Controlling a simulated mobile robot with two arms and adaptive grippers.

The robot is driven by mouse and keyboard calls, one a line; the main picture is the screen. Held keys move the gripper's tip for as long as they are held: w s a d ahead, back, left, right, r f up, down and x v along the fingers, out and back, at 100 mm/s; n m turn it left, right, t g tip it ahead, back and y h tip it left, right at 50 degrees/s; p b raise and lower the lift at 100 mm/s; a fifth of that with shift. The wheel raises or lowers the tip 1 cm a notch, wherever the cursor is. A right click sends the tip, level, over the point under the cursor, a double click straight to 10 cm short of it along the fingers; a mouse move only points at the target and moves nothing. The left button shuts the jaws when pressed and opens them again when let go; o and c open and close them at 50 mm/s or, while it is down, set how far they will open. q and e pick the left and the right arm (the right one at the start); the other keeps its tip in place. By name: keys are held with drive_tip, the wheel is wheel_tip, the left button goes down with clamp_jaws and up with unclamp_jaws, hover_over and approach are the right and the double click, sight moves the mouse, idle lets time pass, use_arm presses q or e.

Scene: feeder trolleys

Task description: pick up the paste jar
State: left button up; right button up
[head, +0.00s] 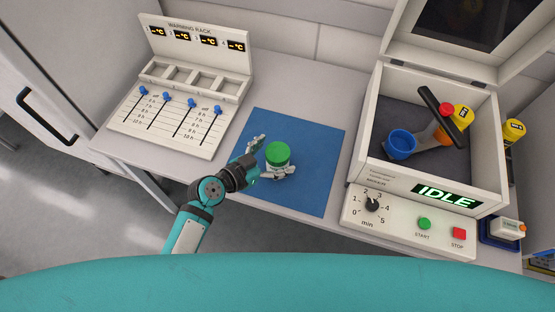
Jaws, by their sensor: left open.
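The paste jar (278,155) has a green lid and stands upright on a blue mat (312,140) in the middle of the table. My left gripper (274,158) comes in from the lower left. It is open, with one finger on the far left side of the jar and the other at its near side. The jar sits at or between the fingertips; I cannot tell whether they touch it. My right gripper is not in view.
A warming rack (160,119) with empty slots and blue sliders stands at the left. An open machine (367,135) marked IDLE, holding a blue cup (401,144), stands at the right. Yellow-capped jars (513,131) are beside it. The mat's far part is clear.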

use_arm(q)
drive_tip(key=shift+x, duration=0.85)
drive_tip(key=shift+c, duration=0.4)
drive_tip(key=shift+r, duration=0.1)
drive_tip(key=c, duration=1.7)
drive_tip(key=shift+c, duration=0.2)
